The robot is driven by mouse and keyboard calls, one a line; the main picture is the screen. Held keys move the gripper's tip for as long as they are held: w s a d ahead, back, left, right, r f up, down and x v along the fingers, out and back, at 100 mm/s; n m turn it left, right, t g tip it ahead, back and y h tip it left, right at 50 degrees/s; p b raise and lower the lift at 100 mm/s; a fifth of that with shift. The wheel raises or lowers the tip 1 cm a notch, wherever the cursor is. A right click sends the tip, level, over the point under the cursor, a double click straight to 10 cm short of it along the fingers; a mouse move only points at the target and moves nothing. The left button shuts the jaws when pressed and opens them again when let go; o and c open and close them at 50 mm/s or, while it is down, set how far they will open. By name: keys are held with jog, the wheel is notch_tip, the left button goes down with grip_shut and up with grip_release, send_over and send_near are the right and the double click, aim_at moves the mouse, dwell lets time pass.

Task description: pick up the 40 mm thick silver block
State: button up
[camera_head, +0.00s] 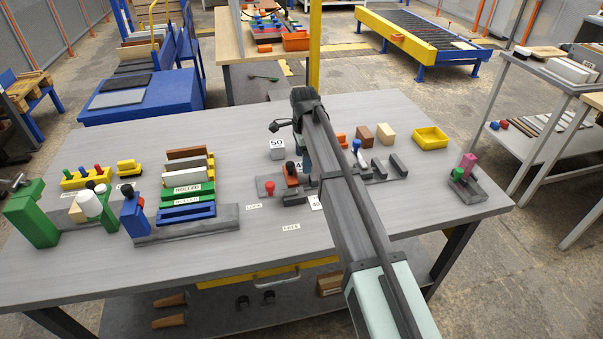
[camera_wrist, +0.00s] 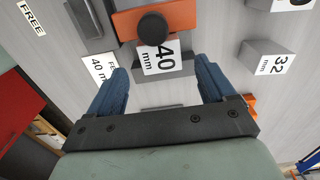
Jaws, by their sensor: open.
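The silver block (camera_wrist: 178,67), with a white "40 mm" label on it, shows at the upper middle of the wrist view, against an orange piece with a black knob (camera_wrist: 152,28). My gripper (camera_wrist: 160,72) is open, with one blue finger toward each side of the block. The fingers do not visibly press on it. A white card marked "40 mm" (camera_wrist: 98,66) lies beside the left fingertip. In the head view my arm reaches over the table and hides most of the gripper and of the block.
A grey block labelled "32 mm" (camera_wrist: 262,58) stands right of the right finger in the wrist view. In the head view a block labelled "50" (camera_head: 277,150) stands left of my arm. A yellow tray (camera_head: 431,138) is at the right. The table's front middle is mostly clear.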

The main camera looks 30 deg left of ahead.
aim_at(302, 178)
jog(key=shift+s+a+f, duration=0.1)
jog(key=shift+a+f, duration=0.05)
jog(key=shift+f, duration=1.4)
jog(key=shift+s+a+f, duration=0.1)
jog(key=shift+a+f, duration=0.05)
jog(key=shift+f, duration=1.4)
jog(key=shift+c, duration=0.2)
jog(key=shift+r, duration=0.1)
jog(key=c, duration=1.4)
